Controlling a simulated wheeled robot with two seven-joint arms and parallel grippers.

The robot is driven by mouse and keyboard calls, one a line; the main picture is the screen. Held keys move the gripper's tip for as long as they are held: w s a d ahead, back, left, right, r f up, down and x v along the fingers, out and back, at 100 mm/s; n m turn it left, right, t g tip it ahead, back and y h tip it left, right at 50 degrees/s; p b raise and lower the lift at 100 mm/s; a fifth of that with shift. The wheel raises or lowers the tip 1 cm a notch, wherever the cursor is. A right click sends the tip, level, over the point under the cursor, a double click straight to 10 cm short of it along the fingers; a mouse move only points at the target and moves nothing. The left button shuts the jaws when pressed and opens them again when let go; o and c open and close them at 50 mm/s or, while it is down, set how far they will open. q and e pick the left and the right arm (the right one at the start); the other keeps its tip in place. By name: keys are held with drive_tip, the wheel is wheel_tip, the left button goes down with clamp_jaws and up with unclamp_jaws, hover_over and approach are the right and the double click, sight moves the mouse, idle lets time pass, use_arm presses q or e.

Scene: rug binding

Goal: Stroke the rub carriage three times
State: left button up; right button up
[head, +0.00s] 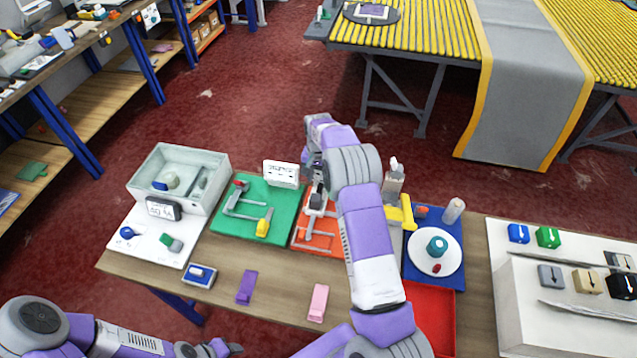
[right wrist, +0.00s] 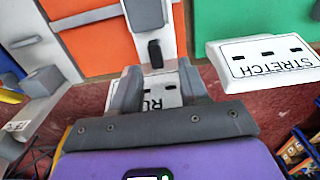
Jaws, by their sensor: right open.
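The orange rub board (head: 312,236) lies mid-table, largely behind my right arm. On it sits the rub carriage, a pale grey block (right wrist: 146,14) with a dark upright knob (right wrist: 155,52); the dark knob also shows in the head view (head: 316,200). My right gripper (right wrist: 160,84) is open above the board's far edge, its two grey fingers apart. The dark knob stands just beyond the gap between the fingertips; I cannot tell whether they touch it. A white sign reading "RU", partly hidden (right wrist: 166,92), shows between the fingers. My left gripper (head: 208,350) is low at the bottom edge, away from the board.
A green board (head: 247,226) with the STRETCH sign (head: 281,174) lies left of the rub board. A blue board (head: 412,268) with a white dish and a red tray (head: 436,306) lie right. Purple (head: 246,287) and pink (head: 318,302) pieces lie in front. A grey basin (head: 208,160) stands back left.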

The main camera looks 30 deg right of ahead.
drive_tip(key=shift+r, duration=1.6)
